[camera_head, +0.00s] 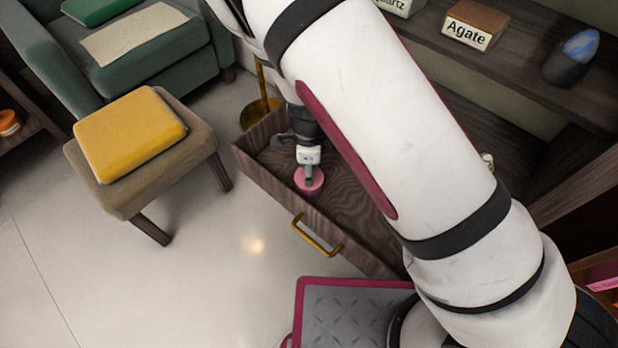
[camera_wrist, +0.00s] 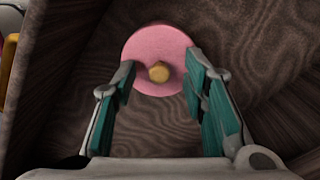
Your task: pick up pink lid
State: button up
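The pink lid (camera_head: 300,184) is round with a small yellow-brown knob. It lies inside an open dark wooden drawer (camera_head: 346,212), near the drawer's left part in the head view. In the wrist view the pink lid (camera_wrist: 157,40) shows at the top middle, its knob facing the camera. My gripper (camera_wrist: 160,76) is open, with one teal-padded finger on each side of the knob and nothing held between them. In the head view my gripper (camera_head: 309,173) is directly over the lid and hides part of it. I cannot tell whether the fingers touch the lid.
A stool with a yellow cushion (camera_head: 130,134) and a green armchair (camera_head: 150,55) stand to the left. A shelf with an Agate block (camera_head: 474,24) is at upper right.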

grip_shut()
jog(key=shift+r, duration=0.15)
notch_tip(320, 180, up, 8)
jog(key=p, duration=0.5)
jog(key=shift+d, duration=0.15)
jog(key=shift+a+f, duration=0.2)
jog(key=shift+f, duration=0.6)
notch_tip(320, 180, down, 4)
jog(key=b, duration=0.4)
jog(key=shift+f, duration=0.1)
jog(key=shift+f+b, duration=0.65)
jog(key=shift+f, duration=0.3)
